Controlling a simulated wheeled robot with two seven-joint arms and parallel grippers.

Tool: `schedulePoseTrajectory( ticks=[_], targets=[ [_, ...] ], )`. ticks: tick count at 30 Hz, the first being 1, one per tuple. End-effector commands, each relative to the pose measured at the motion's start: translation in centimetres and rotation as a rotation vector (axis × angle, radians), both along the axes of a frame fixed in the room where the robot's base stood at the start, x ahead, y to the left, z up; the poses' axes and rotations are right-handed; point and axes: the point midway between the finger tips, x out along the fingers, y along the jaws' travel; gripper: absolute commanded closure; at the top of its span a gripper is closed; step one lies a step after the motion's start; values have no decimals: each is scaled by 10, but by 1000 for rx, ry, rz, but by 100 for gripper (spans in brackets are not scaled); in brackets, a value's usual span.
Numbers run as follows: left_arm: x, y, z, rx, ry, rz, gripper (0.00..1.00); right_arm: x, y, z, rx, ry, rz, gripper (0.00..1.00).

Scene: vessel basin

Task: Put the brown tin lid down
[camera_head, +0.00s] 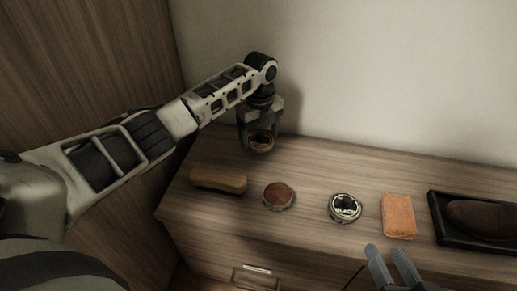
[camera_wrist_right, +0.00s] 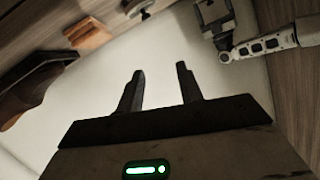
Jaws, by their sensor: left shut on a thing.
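My left gripper (camera_head: 259,139) points down and is shut on the brown tin lid (camera_head: 261,144), a small round piece between its fingers. It holds the lid near the back left of the cabinet top; I cannot tell whether the lid touches the wood. An open round tin of brown polish (camera_head: 278,195) stands in front of it, slightly right. My right gripper (camera_head: 390,263) is open and empty near the cabinet's front edge. Its two parted fingers also show in the right wrist view (camera_wrist_right: 160,88).
A wooden brush (camera_head: 218,180) lies left of the brown tin. To the right are a silver-and-black tin (camera_head: 345,207), an orange block (camera_head: 398,216) and a black tray (camera_head: 438,228) holding a brown shoe (camera_head: 482,218). The wall stands close behind. The back strip of the top is clear.

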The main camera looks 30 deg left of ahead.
Motion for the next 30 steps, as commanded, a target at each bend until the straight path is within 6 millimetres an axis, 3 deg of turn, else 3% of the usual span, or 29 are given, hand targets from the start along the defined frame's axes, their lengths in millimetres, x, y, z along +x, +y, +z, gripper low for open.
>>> schedulePoseTrajectory(
  ticks=[5, 12, 23, 24, 26, 30],
  targets=[
    [5, 5, -10, 0, 0, 1, 44, 1, 2, 0, 33, -4, 1, 64],
    [6, 7, -41, 0, 0, 0, 44, 2, 5, 2, 101, -11, 5, 64],
    [6, 6, -44, 0, 0, 0, 44, 2, 6, 5, 109, -14, 6, 64],
    [6, 6, -44, 0, 0, 0, 20, 2, 6, 5, 110, -13, 6, 64],
    [6, 6, -44, 0, 0, 0, 3, 2, 6, 6, 110, -13, 6, 64],
    [6, 7, -44, 0, 0, 0, 1, 2, 6, 6, 111, -14, 5, 64]
  ],
)
